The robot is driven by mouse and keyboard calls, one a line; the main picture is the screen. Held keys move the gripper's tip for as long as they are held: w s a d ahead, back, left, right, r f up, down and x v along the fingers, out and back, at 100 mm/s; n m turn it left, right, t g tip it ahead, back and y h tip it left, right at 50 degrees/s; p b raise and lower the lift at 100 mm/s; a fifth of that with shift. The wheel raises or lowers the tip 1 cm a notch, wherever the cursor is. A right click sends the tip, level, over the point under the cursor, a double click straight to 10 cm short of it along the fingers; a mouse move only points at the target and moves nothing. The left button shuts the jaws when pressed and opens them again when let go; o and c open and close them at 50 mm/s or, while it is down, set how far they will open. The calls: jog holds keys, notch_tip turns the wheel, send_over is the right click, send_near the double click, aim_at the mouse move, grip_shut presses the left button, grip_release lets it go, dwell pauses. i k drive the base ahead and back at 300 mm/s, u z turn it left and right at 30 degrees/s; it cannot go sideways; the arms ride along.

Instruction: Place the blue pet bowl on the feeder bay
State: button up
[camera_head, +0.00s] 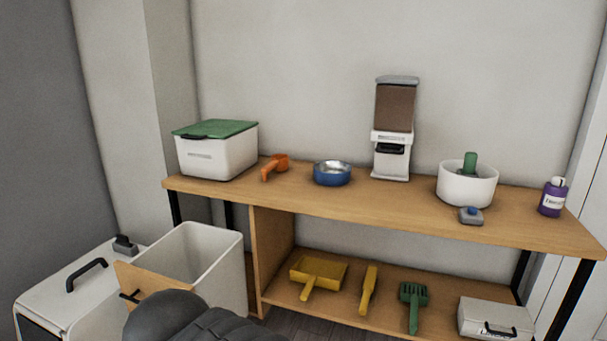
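The blue pet bowl (332,174) stands upright on the wooden bench top, near the middle, and looks empty with a silvery inside. The feeder (391,137) stands to the right of the bowl, against the wall. It has a brown-filled upper hopper and a white lower body with a dark opening, the bay (391,153), above a white base. The bowl is apart from the feeder. A dark grey rounded part at the bottom left looks like my arm. My gripper is not visible.
On the bench (290,208) are a green-lidded white box (216,155), orange scoop (274,167), white pot (467,187), small grey item (470,216) and purple bottle (552,198). The lower shelf holds a yellow dustpan (319,274) and other tools. A white bin (207,258) stands front left.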

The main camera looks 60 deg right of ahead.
aim_at(386, 188)
jog(key=z, duration=0.2)
jog(key=i, duration=0.6)
jog(key=z, duration=0.9)
jog(key=i, duration=0.35)
jog(key=z, duration=0.35)
